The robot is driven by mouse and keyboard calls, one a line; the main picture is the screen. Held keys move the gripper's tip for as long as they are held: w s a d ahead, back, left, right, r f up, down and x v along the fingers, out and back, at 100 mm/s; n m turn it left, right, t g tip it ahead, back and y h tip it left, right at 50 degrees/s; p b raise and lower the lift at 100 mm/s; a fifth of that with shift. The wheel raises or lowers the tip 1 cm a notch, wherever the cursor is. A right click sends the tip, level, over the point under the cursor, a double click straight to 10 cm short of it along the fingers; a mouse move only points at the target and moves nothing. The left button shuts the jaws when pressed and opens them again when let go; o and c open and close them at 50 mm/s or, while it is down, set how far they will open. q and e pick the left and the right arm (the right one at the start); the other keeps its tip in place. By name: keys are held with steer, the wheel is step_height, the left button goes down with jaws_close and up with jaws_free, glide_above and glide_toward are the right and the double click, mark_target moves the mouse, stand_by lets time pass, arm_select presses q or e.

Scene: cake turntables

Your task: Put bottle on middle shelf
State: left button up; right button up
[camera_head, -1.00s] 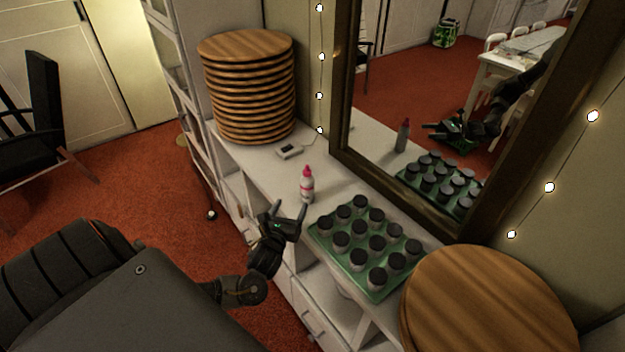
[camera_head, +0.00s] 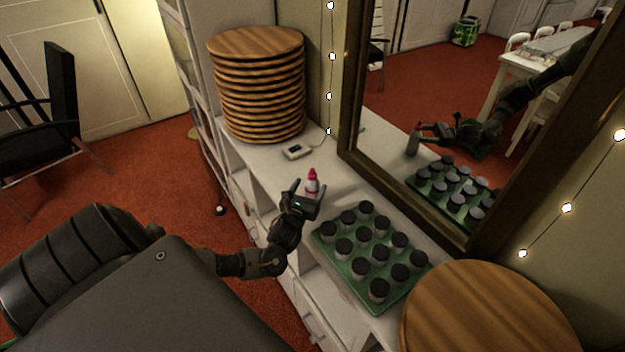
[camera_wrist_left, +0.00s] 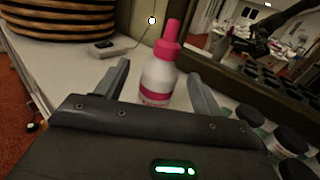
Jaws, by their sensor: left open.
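The bottle (camera_head: 312,181) is white with a pink cap and a pink label. It stands upright on the white cabinet top, in front of the mirror. In the left wrist view the bottle (camera_wrist_left: 160,75) stands between the two spread fingers, with gaps on both sides. My left gripper (camera_head: 306,188) is open, and it hides the bottle's lower part in the head view. In the left wrist view my left gripper (camera_wrist_left: 160,88) shows a finger on each side of the bottle. The middle shelf cannot be made out clearly. My right gripper is not in view.
A green tray (camera_head: 338,268) of dark-lidded jars stands close to the right. A tall stack of round wooden boards (camera_head: 257,85) stands at the back left, another wooden board (camera_head: 490,318) at the front right. The framed mirror (camera_head: 395,120) bounds the cabinet's back. A small white device (camera_head: 297,151) lies behind.

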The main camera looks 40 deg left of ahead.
mark_target(315, 176)
arm_select(q)
steer(key=x, duration=0.5)
steer(key=shift+w+f+p, duration=0.1)
steer(key=shift+p, duration=0.25)
steer(key=c, duration=1.2)
steer(key=shift+c, duration=0.2)
steer(key=shift+r, duration=0.45)
step_height(315, 176, up, 2)
steer(key=shift+r+b, duration=0.25)
steer(key=shift+b, duration=0.05)
steer(key=s+d+r, duration=0.2)
steer(key=s+r, duration=0.2)
steer(key=s, duration=0.2)
steer(key=s+d+r, duration=0.2)
steer(key=s+r, duration=0.3)
steer(key=s, duration=0.2)
steer(key=shift+d+r, duration=0.35)
steer(key=shift+d, duration=0.05)
